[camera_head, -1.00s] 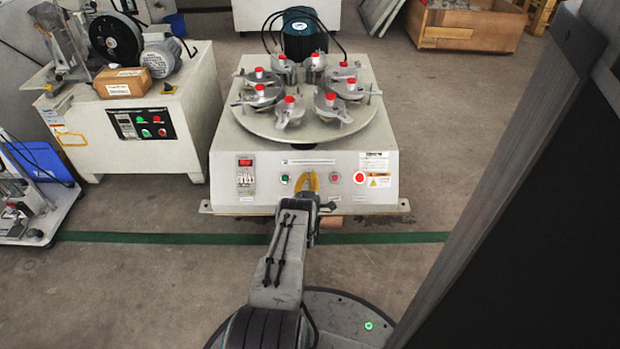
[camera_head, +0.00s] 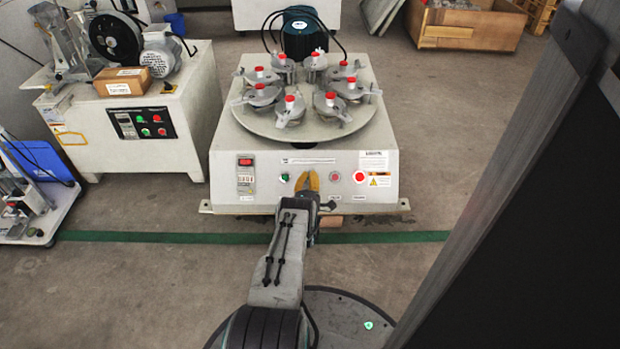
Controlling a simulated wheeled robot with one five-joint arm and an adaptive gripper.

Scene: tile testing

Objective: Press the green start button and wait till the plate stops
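The testing machine (camera_head: 225,170) stands ahead of my arm, with a round plate (camera_head: 310,133) on top carrying several metal fixtures with red-topped knobs (camera_head: 290,99). On its front panel, the green start button (camera_head: 284,178) is just left of my gripper. My gripper (camera_head: 308,176) has yellow fingers pointing at the panel, between the green button and a small red button (camera_head: 335,176). The fingers look close together, but the gap between their tips is too small to judge. I cannot tell whether they touch the panel; they appear beside the green button, not over it.
Another machine (camera_head: 175,140) with a cardboard box (camera_head: 122,82) stands left. A wooden crate (camera_head: 470,38) is behind right. Bare floor lies right of the testing machine.

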